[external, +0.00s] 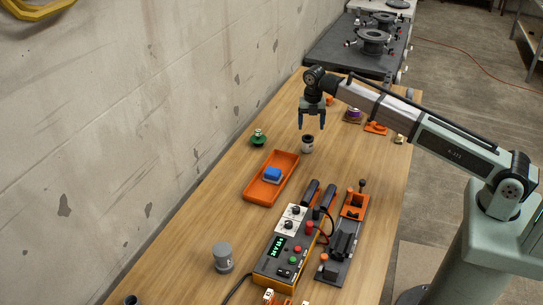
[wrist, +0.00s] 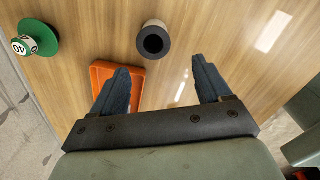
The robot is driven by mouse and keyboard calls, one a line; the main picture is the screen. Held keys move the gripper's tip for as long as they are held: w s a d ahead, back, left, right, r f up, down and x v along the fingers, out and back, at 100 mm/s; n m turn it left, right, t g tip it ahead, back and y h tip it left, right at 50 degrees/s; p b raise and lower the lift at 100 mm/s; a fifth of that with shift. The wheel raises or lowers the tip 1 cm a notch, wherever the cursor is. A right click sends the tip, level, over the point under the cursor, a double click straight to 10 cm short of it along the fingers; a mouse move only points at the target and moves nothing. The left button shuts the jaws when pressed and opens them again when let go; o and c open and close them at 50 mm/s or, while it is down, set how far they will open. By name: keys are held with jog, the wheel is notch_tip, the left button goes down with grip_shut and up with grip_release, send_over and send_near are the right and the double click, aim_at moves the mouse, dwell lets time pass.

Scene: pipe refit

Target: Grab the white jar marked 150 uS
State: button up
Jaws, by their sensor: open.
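A small white jar (external: 307,149) with a dark top stands upright on the wooden table, just beyond the orange tray. In the wrist view the jar (wrist: 154,25) shows its round dark top, ahead of and between my fingers. Its marking cannot be read in either view. My gripper (external: 311,123) is open and empty, pointing down, above the jar and apart from it. In the wrist view my gripper (wrist: 160,66) has its two dark fingers spread wide, with only table and part of the tray beneath.
The orange tray (external: 252,199) holds a blue block (external: 272,174). A green item (external: 258,137) stands left of the jar; its side reads 40 in the wrist view (wrist: 36,37). A control box (external: 290,246), a grey cylinder (external: 223,258) and a clamp rig (external: 341,243) occupy the near table.

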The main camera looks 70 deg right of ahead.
aim_at(307, 145)
notch_tip(307, 145, down, 5)
jog(key=shift+f, duration=0.2)
jog(key=shift+w+f, duration=0.25)
jog(key=shift+f, duration=1.15)
jog(key=shift+w+f, duration=0.2)
jog(key=shift+f, duration=1.2)
jog(key=c, duration=1.1)
jog(key=shift+o, duration=0.2)
